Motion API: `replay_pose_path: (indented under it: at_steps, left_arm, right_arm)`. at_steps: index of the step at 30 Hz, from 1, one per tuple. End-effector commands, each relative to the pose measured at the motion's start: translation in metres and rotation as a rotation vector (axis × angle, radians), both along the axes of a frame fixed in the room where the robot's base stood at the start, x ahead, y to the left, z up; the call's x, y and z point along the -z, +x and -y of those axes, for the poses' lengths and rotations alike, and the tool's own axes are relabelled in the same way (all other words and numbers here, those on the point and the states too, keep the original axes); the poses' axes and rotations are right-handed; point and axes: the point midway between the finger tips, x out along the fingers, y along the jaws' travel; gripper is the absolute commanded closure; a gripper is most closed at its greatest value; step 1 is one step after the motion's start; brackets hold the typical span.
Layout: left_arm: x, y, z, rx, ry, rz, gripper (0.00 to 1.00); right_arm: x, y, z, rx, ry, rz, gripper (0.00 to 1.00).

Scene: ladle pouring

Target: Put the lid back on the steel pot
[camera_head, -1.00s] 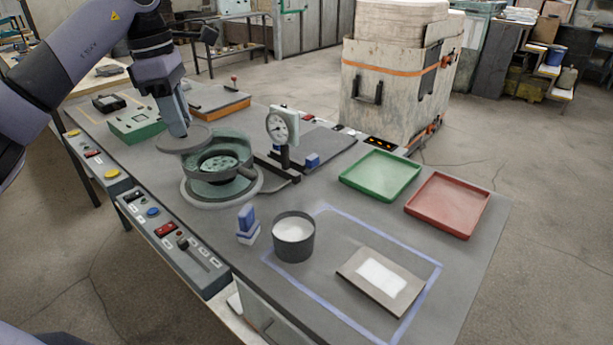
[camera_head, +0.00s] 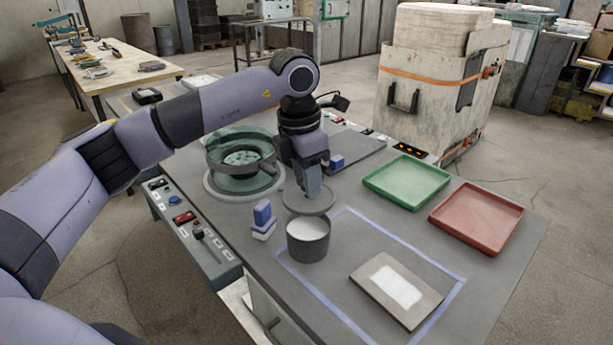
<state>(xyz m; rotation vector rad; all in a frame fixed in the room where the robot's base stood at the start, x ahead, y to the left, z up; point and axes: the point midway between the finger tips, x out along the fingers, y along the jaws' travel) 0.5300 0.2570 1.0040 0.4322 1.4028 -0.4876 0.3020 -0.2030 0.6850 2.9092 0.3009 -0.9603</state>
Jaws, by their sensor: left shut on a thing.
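The steel pot (camera_head: 307,246) is a dark grey cylinder with white contents, standing open on the table inside the blue outline's left corner. My left gripper (camera_head: 312,190) points down just behind the pot. It is shut on the lid (camera_head: 298,203), a flat grey disc. In the picture the lid sits just above the pot's back rim, and the white contents show in front of it. I cannot tell the exact gap between lid and pot. My right gripper is not in view.
A blue block on a white base (camera_head: 263,221) stands left of the pot. A green round fixture (camera_head: 243,180) is behind it. A flat plate with a white patch (camera_head: 368,281) lies front right. Green (camera_head: 381,187) and red (camera_head: 440,209) trays lie at the right.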

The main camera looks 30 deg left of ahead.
Motion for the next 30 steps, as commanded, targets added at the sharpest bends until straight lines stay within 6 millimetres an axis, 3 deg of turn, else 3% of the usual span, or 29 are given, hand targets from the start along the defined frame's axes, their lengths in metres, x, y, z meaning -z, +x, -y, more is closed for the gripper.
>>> replay_pose_path:
  at_steps: [10,16,30]
  left_arm:
    - [0.035,0.0,-0.001,0.001,0.001,-0.002,1.0]
    - [0.051,0.0,-0.001,0.002,0.001,-0.001,1.0]
    - [0.057,0.0,-0.001,0.001,0.001,-0.001,1.0]
  right_arm:
    - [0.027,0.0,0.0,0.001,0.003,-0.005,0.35]
    - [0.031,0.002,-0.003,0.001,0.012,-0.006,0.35]
    - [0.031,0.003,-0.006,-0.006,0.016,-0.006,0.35]
